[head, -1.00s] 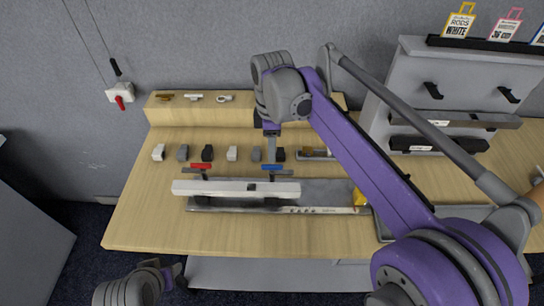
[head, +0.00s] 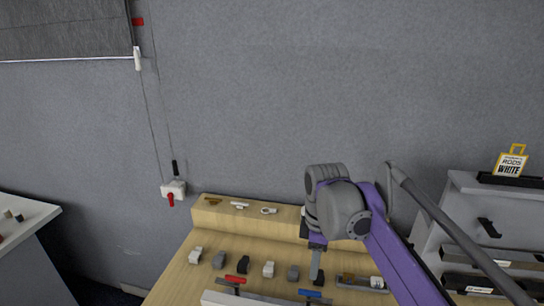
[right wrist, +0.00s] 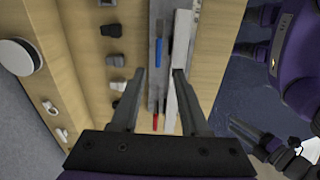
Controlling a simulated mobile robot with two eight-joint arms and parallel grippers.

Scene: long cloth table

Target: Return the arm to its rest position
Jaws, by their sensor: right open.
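My right arm (head: 390,235) is purple and grey and reaches in from the lower right of the head view over the wooden table. My right gripper (head: 316,266) points down above the table beside the row of small blocks. In the right wrist view the same gripper (right wrist: 159,75) has its two fingers spread apart with nothing held. A white bar (right wrist: 183,60) lies on the table below the fingers.
Several grey, white and black blocks (head: 268,269) stand in a row on the table (head: 170,285). Red (head: 236,279) and blue (head: 310,294) handled pieces lie in front. A grey rack (head: 460,205) stands at the right. A wall switch (head: 173,190) hangs at left.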

